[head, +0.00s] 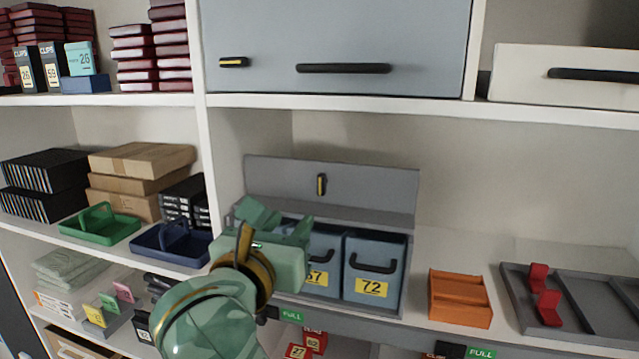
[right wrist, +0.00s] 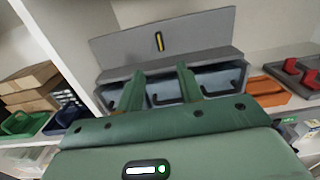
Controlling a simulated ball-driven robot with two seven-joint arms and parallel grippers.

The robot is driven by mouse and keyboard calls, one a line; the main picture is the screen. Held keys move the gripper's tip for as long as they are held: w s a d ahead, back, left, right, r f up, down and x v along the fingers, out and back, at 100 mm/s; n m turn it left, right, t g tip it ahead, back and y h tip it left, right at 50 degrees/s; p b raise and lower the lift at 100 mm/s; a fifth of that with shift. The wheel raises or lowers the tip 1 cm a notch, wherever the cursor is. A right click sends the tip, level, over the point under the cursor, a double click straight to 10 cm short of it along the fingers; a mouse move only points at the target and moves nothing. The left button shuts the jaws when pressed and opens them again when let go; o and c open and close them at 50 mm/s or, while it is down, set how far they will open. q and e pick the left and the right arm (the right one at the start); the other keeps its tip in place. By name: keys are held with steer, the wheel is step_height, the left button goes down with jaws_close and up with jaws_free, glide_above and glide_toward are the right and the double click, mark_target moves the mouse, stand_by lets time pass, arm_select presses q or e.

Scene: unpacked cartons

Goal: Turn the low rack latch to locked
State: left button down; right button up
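The low rack (head: 409,270) is a grey box on the middle shelf with its grey front panel (head: 380,190) raised upright. Its latch (head: 321,184) is a small black handle with a yellow stripe, standing vertical on the panel. In the right wrist view the latch (right wrist: 158,41) also stands vertical, beyond the fingers. My right gripper (head: 278,217) is in front of the rack's left part, below and left of the latch, and hides some of the bins. In the right wrist view the right gripper (right wrist: 160,84) has its fingers apart with nothing between them. My left gripper is not in view.
Blue-grey bins (head: 374,268) with black handles sit in the rack. Right of it are an orange tray (head: 459,298) and a grey tray (head: 520,302) with red pieces. Above, a closed grey cabinet (head: 420,30) has a similar horizontal latch (head: 233,62). Space above the raised panel is free.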

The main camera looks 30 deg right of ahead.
mark_target(320, 185)
steer(key=x, duration=1.6)
steer(key=shift+w+f, duration=0.15)
jaws_close()
